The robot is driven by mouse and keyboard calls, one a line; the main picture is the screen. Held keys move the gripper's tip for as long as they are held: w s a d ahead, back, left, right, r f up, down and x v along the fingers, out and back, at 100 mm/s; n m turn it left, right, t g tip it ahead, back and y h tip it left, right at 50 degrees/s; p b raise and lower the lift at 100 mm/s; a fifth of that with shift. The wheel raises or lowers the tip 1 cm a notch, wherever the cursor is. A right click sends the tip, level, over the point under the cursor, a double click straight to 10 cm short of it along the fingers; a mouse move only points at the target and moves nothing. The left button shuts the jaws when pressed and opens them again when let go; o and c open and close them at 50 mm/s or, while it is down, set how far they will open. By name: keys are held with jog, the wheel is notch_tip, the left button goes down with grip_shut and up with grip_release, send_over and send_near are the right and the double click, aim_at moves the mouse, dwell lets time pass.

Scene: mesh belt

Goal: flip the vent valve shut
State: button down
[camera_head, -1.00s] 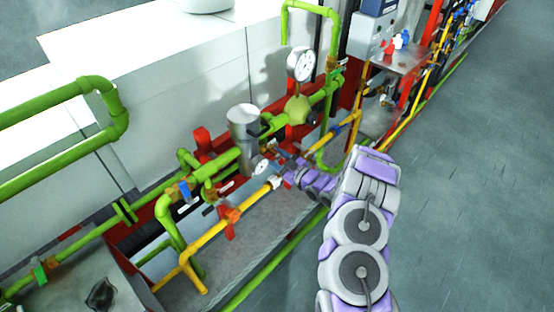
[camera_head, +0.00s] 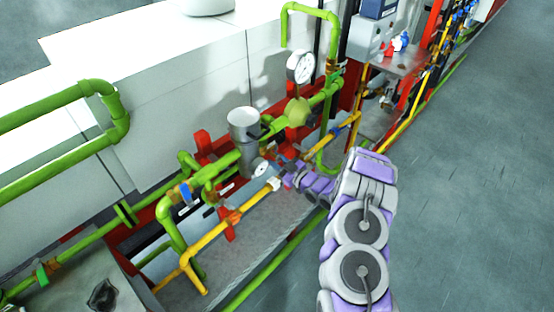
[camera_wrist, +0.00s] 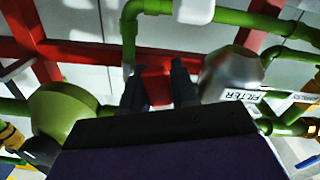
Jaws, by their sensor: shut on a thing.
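My gripper (camera_head: 284,164) is at the pipework, right of the grey filter housing and small gauge (camera_head: 260,168). In the wrist view, the two dark fingers of my gripper (camera_wrist: 158,85) stand a short way apart, with a red piece (camera_wrist: 157,84) showing between them. I cannot tell whether that red piece is the valve handle or lies behind it. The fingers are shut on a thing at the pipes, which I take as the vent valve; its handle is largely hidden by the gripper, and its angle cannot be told.
The grey filter housing (camera_wrist: 230,75) is right of the fingers and a green-yellow round body (camera_wrist: 62,110) is left. A large gauge (camera_head: 300,66) rises behind. A yellow pipe (camera_head: 215,232) runs in front. Open floor (camera_head: 460,190) lies to the right.

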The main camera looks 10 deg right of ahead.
jog(key=shift+s+a+r+m+p, duration=0.15)
jog(key=shift+s+a+m+p, duration=0.1)
jog(key=shift+m+p, duration=0.65)
jog(key=shift+a+m+p, duration=0.2)
jog(key=shift+m+p, duration=0.2)
jog(key=shift+m, duration=0.5)
jog(key=c, duration=1)
grip_release()
jog(key=shift+f, duration=0.2)
jog(key=shift+o, duration=0.2)
jog(key=p+v, duration=0.2)
jog(key=v, duration=1.5)
jog(key=shift+s+d+p, duration=0.15)
jog(key=shift+p, duration=0.15)
